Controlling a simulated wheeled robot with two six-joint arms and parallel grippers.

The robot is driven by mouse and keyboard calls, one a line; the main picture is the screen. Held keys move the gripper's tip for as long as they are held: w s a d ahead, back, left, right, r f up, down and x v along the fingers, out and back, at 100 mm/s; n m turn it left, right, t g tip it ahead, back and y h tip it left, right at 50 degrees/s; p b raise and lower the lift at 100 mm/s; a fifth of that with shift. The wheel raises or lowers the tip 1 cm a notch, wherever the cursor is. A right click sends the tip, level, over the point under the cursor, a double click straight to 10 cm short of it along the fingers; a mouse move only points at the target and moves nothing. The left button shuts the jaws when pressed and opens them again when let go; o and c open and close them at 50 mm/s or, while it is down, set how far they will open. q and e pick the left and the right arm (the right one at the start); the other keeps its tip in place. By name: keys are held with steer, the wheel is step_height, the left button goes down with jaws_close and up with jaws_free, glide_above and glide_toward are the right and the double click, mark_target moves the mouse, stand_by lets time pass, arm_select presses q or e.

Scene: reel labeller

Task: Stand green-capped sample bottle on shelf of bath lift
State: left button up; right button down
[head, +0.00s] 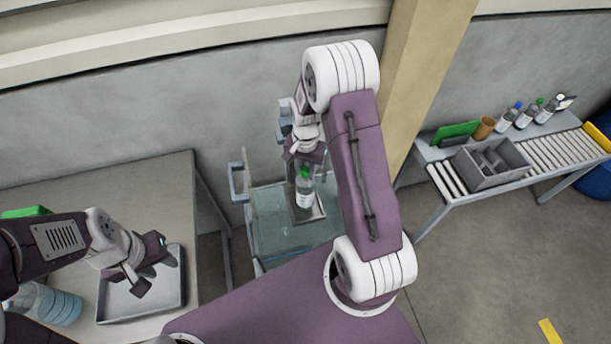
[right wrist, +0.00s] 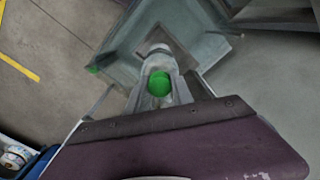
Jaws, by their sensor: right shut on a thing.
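The green-capped sample bottle (head: 304,190) is upright, with a clear body and white label. My right gripper (head: 304,168) is shut on it near the cap. In the right wrist view the green cap (right wrist: 159,83) shows between the fingers, which hide part of the bottle. The small grey shelf of the bath lift (head: 316,214) is beneath or just behind the bottle, at the glass-walled bath (head: 268,228). I cannot tell whether the bottle's base touches the shelf. My left gripper (head: 152,271) is open and empty over a grey tray.
The grey tray (head: 112,308) lies on the left table (head: 150,180), with a blue-tinted clear container (head: 60,307) beside it. On the right, a roller bench holds a grey divided box (head: 488,172), a brown cup (head: 484,127) and several capped bottles (head: 526,115). A tan post stands behind my right arm.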

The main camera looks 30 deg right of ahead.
mark_target(305, 188)
step_height(305, 188, down, 3)
steer(key=shift+p, duration=0.6)
steer(key=shift+f, duration=0.65)
steer(key=c, duration=1.1)
jaws_free()
